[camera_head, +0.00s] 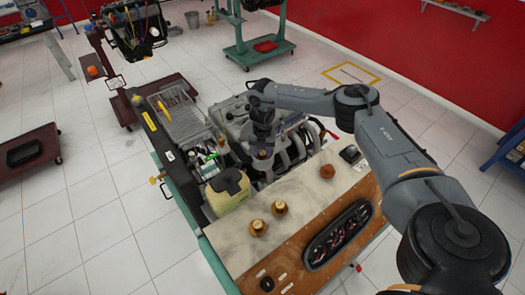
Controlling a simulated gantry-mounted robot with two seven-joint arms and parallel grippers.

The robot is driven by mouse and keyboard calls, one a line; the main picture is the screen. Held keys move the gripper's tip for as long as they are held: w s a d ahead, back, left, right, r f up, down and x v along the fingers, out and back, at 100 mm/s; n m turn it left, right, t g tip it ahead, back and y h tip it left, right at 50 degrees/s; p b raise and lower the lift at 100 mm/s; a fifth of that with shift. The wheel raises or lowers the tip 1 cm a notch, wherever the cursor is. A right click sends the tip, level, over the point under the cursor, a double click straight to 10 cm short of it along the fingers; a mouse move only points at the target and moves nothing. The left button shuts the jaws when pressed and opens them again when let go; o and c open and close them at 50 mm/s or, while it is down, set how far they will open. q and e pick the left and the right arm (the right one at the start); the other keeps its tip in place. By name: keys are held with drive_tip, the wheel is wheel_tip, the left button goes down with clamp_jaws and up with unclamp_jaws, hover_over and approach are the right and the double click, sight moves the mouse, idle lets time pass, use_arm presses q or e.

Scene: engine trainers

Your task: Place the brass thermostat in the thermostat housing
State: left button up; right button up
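Two brass thermostats stand on the pale worktop: one nearer the front (258,227) and one a little behind and to its right (279,208). My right gripper (262,151) points down over the grey engine (237,112), near its front side. A small brass-coloured piece shows at its fingertips. I cannot tell whether the fingers hold it or it sits in the engine below them. The thermostat housing is not clear to make out, as the gripper and wrist cover that part of the engine. My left gripper is out of view.
A yellowish jug (228,192) stands left of the thermostats, close to the engine. A grey wire basket (183,120) is at the back left. The worktop's middle is clear.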

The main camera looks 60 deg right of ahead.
sight(262, 153)
drive_tip(key=shift+r, duration=0.15)
wheel_tip(262, 153, up, 6)
drive_tip(key=shift+f, duration=0.1)
wheel_tip(262, 153, up, 6)
drive_tip(key=p, duration=0.2)
drive_tip(key=shift+p, duration=0.4)
